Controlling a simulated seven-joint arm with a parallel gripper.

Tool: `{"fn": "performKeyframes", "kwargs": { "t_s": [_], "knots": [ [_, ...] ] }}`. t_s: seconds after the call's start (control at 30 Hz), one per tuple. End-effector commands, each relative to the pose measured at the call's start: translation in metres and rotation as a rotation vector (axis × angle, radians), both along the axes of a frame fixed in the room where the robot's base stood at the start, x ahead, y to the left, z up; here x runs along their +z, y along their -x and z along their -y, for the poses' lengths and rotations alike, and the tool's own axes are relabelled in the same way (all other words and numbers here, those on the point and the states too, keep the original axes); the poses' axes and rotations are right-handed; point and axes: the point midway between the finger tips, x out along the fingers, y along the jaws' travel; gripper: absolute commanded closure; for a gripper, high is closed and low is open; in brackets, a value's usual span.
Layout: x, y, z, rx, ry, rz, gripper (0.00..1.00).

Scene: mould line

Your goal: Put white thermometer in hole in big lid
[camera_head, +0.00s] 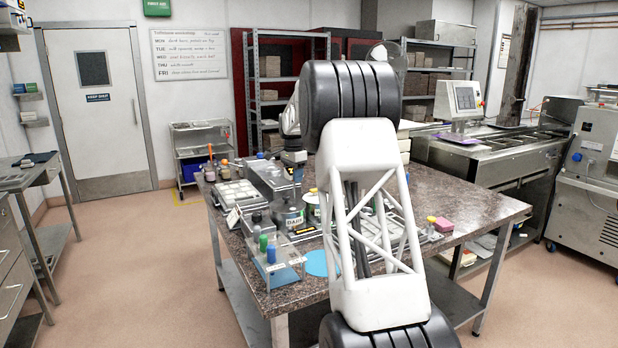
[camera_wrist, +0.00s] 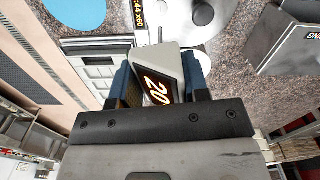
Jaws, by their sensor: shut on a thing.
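My gripper (camera_wrist: 157,78) is shut on the white thermometer (camera_wrist: 170,58), a white wedge-shaped body with a dark face and orange digits reading "20" in the wrist view. The thermometer is too small to make out there. I cannot tell the height of the gap to the lid.
A clear rack with blue and green bottles (camera_head: 271,253) and a round blue mat (camera_head: 317,263) are at the table's front. White trays (camera_head: 236,190) lie left of the pot. A pink block (camera_head: 443,225) sits right, with bare stone tabletop (camera_head: 480,207) beyond.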

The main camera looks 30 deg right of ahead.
Motion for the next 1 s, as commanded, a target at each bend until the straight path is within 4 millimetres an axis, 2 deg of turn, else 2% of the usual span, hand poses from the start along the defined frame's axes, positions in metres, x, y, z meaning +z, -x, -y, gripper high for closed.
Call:
{"fn": "performKeyframes", "kwargs": {
  "t_s": [0.13, 0.57, 1.0],
  "knots": [
    [0.001, 0.0, -0.007, 0.005, 0.0, 0.0, 0.82],
    [0.0, 0.0, -0.007, 0.005, 0.0, -0.001, 0.82],
    [-0.018, 0.0, -0.007, 0.005, 0.0, -0.001, 0.82]
  ]
}}
